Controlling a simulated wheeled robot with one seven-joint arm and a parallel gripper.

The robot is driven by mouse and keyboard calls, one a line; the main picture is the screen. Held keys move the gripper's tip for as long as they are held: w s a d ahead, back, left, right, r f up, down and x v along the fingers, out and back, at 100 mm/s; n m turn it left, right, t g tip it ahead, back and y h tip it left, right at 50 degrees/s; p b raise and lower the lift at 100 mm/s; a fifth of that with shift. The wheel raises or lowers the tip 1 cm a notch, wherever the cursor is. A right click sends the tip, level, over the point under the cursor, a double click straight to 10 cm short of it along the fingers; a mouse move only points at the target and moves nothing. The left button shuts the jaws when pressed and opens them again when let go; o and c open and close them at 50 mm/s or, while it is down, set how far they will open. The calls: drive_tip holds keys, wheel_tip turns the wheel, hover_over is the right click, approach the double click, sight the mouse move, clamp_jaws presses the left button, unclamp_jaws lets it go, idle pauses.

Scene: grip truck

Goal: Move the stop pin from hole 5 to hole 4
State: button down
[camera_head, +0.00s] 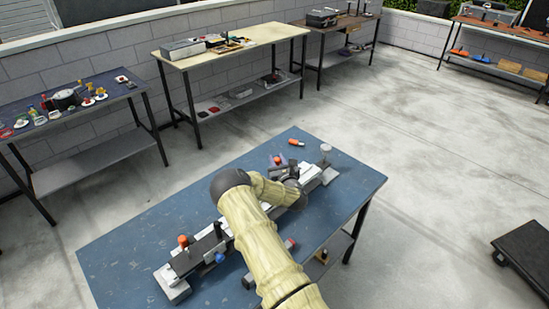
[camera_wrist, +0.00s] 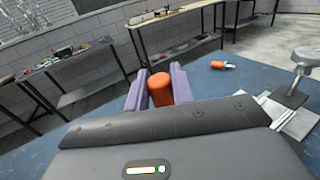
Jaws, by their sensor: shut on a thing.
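My gripper (camera_wrist: 160,92) is shut on an orange-headed pin, which I take to be the stop pin (camera_wrist: 160,89). Its orange head shows between the two purple fingers in the wrist view; its lower end is hidden. In the head view the orange head (camera_head: 277,160) shows just beyond my wrist, above the far part of the long fixture. The fixture (camera_head: 174,291) runs diagonally across the blue table, and my arm covers its middle. I cannot make out holes 4 and 5 or any numbers, nor whether the pin is in a hole.
Another orange-topped piece (camera_head: 183,241) stands at the fixture's near end, by a blue knob (camera_head: 220,257). A loose orange-and-white piece (camera_head: 296,142) lies on the blue table (camera_head: 130,250). A round-topped metal post (camera_head: 325,151) stands at the far end. Other benches line the wall.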

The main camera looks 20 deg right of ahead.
drive_tip(key=shift+s+a, duration=0.1)
drive_tip(key=shift+f, duration=0.1)
drive_tip(key=shift+f+b, duration=0.9)
drive_tip(key=shift+f, duration=1.85)
drive_tip(key=shift+f+b, duration=0.9)
drive_tip(key=shift+b, duration=0.1)
drive_tip(key=c, duration=1.1)
unclamp_jaws()
drive_tip(key=shift+s, duration=0.1)
